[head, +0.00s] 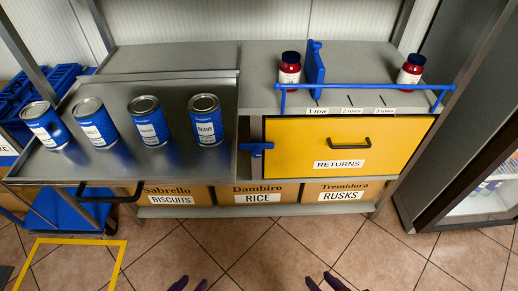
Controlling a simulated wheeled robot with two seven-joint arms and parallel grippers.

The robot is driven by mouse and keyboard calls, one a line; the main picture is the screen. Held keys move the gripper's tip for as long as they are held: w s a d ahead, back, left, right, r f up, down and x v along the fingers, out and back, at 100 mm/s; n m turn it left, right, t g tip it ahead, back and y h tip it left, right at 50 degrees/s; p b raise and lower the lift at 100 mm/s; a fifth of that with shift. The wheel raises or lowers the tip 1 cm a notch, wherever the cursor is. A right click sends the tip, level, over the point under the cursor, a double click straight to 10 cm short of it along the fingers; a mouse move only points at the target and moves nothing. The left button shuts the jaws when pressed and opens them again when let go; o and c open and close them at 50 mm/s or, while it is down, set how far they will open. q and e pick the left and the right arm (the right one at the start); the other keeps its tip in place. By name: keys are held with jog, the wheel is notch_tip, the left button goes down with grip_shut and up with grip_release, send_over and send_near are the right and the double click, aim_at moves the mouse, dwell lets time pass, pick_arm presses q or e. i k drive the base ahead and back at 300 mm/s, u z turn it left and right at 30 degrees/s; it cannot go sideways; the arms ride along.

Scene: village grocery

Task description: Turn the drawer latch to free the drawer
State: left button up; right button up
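The yellow drawer (290,142), labelled RETURNS, is closed in the right part of the shelf unit and has a black handle (350,141). A blue latch (257,149) sits at the drawer's left edge. Its bar lies roughly level, and its right end reaches over the edge of the yellow front. My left gripper (190,284) and my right gripper (324,283) show only as dark fingertips at the bottom edge. Each pair of tips is spread apart with nothing visible between them. Both are well in front of the drawer and away from the latch.
A metal tray (150,172) with several blue cans juts out at the left, its black handle (110,194) in front. Above the drawer are a blue rail (365,87), a blue divider (315,65) and two red jars. Boxes stand below. The floor in front is clear.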

aim_at(257, 153)
jog(key=z, duration=0.2)
jog(key=k, duration=1)
jog(key=z, duration=1.65)
jog(key=i, duration=0.85)
jog(key=u, duration=0.85)
jog(key=i, duration=0.45)
jog(key=u, duration=0.55)
